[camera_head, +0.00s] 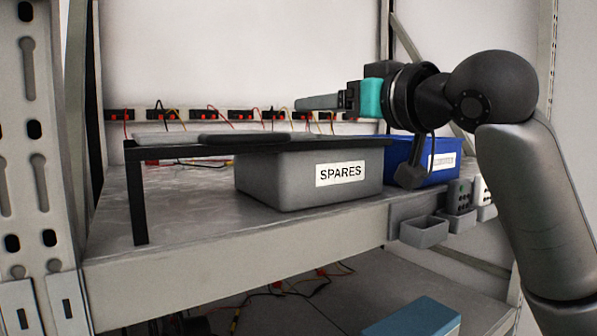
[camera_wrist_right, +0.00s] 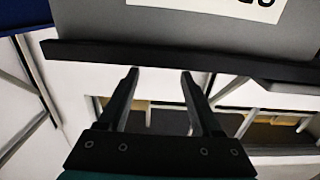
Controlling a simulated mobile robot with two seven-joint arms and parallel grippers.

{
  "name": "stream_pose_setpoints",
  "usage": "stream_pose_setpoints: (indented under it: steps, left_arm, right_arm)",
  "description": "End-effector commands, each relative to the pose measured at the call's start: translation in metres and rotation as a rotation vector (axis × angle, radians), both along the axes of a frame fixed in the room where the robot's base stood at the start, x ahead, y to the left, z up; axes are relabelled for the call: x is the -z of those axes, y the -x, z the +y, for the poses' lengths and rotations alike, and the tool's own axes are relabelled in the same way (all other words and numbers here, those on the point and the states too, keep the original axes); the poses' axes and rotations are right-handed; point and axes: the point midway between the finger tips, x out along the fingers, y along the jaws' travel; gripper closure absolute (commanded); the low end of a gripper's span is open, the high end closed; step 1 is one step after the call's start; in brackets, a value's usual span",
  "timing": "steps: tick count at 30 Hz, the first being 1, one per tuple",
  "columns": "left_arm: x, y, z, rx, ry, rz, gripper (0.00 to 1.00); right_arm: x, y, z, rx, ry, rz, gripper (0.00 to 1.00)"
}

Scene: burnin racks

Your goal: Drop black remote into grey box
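A dark flat object (camera_head: 245,138), probably the black remote, lies on a raised black rack (camera_head: 140,205) above the shelf. The grey box (camera_head: 270,180) with a SPARES label stands below the rack's top, which covers part of its opening. The box also shows at the top of the right wrist view (camera_wrist_right: 190,25). My right gripper (camera_head: 305,103) points left, above the right part of the rack. In the right wrist view its two fingers (camera_wrist_right: 160,72) are apart with nothing between them. My left gripper is not in view.
A blue box (camera_head: 400,160) stands right of the grey box. A lighter flat item (camera_head: 165,138) lies on the rack's left end. Small grey holders (camera_head: 423,232) hang on the shelf's front edge. A blue block (camera_head: 413,318) is on the lower shelf. Wires run behind.

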Motion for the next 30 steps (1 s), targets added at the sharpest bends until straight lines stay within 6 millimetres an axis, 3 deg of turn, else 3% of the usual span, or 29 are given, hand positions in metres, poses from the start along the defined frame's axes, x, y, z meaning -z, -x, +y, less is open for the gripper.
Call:
stream_pose_setpoints:
  steps: [6,17,30]
  left_arm:
    - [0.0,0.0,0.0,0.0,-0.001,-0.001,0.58]
    - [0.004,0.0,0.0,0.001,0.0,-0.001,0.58]
    - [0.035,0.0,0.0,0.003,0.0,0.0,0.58]
  right_arm:
    - [0.0,0.0,0.0,0.0,0.0,0.0,0.11]
    - [0.001,0.007,-0.006,0.001,-0.001,-0.001,0.11]
    - [0.002,0.086,-0.063,0.004,0.002,-0.006,0.11]
